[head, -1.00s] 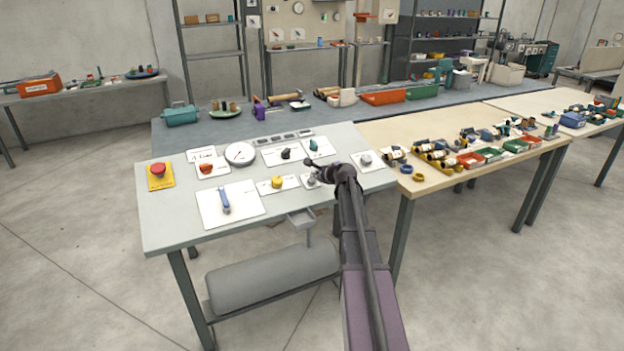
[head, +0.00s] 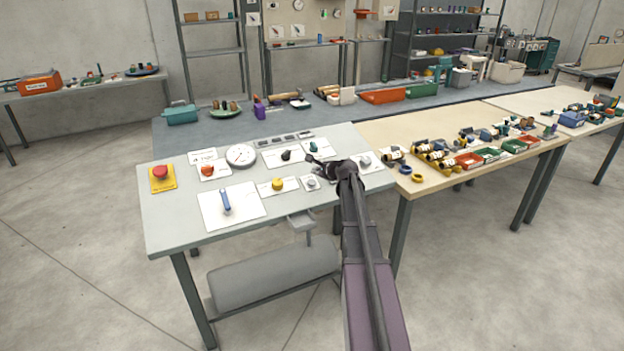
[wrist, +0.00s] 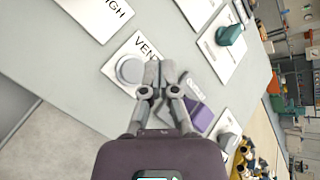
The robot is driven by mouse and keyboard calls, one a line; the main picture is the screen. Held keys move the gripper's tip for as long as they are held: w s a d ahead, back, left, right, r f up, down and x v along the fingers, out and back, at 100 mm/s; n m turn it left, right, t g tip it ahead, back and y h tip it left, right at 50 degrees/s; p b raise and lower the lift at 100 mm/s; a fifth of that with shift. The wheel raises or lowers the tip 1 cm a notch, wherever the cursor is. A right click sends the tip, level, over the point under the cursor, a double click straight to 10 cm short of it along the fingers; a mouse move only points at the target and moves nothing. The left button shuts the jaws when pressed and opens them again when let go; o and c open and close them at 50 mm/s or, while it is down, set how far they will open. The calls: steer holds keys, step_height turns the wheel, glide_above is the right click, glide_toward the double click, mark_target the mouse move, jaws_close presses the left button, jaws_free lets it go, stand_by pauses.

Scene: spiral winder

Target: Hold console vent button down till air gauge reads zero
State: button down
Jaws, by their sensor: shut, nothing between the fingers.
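The vent button (wrist: 130,70) is a round grey button on a white plate marked "VENT" in the wrist view. In the head view the button (head: 311,183) is near the front right of the grey console (head: 165,215). My gripper (wrist: 154,70) is shut and empty, its tips beside the button's right side and overlapping its edge in the picture. Contact cannot be told. The air gauge (head: 240,155) is a round white dial at the console's back; its reading is too small to tell.
A yellow knob (head: 277,184) and a blue-handled lever (head: 225,203) are left of the button. A dark knob (head: 286,155), a teal knob (head: 313,146) and a grey knob (head: 365,161) are close to my gripper. A red button (head: 160,172) is far left.

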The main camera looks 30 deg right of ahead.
steer(key=shift+s+r+p, duration=0.3)
steer(key=shift+r+p, duration=0.3)
steer(key=shift+r, duration=0.25)
steer(key=s+a+f+n+g+y, duration=0.15)
steer(key=s+a+n, duration=0.25)
steer(key=a, duration=0.4)
steer(key=s+a+f+n+g, duration=0.3)
steer(key=s+a+n, duration=0.15)
steer(key=a, duration=0.35)
steer(key=s+a+f+n+g+y, duration=0.1)
steer(key=s+a+f+n+g, duration=0.1)
steer(key=s+a+n, duration=0.35)
steer(key=s+a+f+n+g+h, duration=0.2)
steer(key=s+a+n, duration=0.3)
steer(key=s, duration=0.4)
steer(key=s+a+f+n+g+h, duration=0.2)
steer(key=s+a+n+g, duration=0.2)
steer(key=s+a+n, duration=0.2)
steer(key=s+a, duration=0.2)
steer(key=s, duration=0.1)
